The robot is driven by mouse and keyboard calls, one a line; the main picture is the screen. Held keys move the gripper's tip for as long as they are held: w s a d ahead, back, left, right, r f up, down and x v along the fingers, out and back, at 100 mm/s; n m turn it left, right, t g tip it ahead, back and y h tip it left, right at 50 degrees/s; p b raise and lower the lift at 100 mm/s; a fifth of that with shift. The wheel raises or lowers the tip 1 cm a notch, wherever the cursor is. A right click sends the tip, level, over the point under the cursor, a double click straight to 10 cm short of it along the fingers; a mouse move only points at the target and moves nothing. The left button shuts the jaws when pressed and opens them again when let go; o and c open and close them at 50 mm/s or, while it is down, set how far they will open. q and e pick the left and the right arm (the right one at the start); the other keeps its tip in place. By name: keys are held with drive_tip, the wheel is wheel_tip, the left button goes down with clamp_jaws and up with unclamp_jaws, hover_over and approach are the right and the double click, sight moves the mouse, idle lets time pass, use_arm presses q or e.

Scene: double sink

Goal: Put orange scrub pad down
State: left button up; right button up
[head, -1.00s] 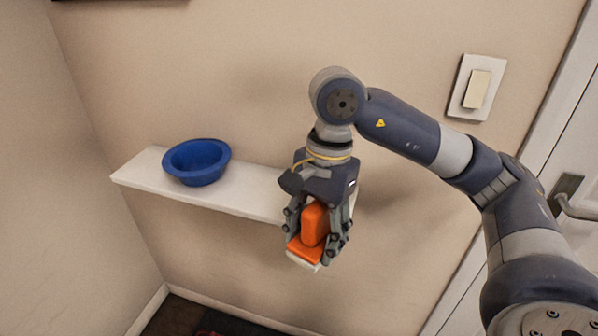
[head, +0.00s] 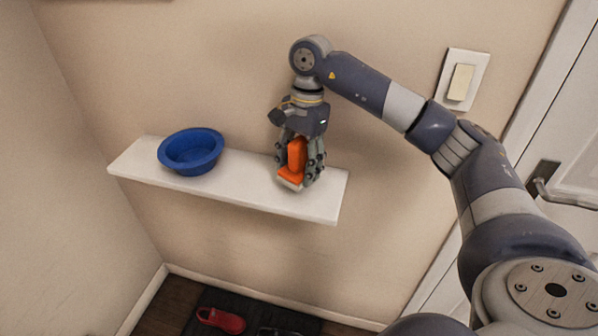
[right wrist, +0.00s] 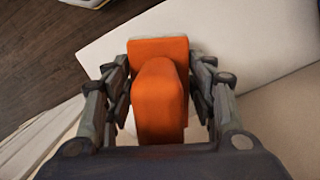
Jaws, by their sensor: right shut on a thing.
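The orange scrub pad (head: 297,155) has an upright orange grip on a wider orange base with a pale underside. My right gripper (head: 301,172) points down and is shut on the pad's grip, over the right part of the white wall shelf (head: 245,187). In the right wrist view the pad (right wrist: 160,100) sits between the two fingers, with the pale shelf (right wrist: 225,40) behind it. I cannot tell whether the pad's underside touches the shelf. My left gripper is not in view.
A blue bowl (head: 191,152) stands on the left part of the shelf, with bare shelf between it and the pad. A light switch (head: 461,82) is on the wall at right, near a door handle (head: 545,180). A red shoe (head: 221,320) lies on a dark floor mat.

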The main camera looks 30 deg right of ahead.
sight(299, 175)
wheel_tip(299, 175, down, 3)
drive_tip(key=shift+f+p, duration=0.15)
drive_tip(key=shift+p, duration=0.5)
drive_tip(key=shift+f, duration=0.25)
drive_tip(key=o, duration=1)
drive_tip(key=shift+r, duration=0.3)
drive_tip(key=r, duration=0.3)
drive_tip(key=d+r+b, duration=0.1)
drive_tip(key=r, duration=0.6)
drive_tip(key=shift+w+d+r+b, duration=0.3)
drive_tip(key=shift+r, duration=0.05)
drive_tip(key=shift+d+r, duration=0.15)
drive_tip(key=shift+r, duration=0.3)
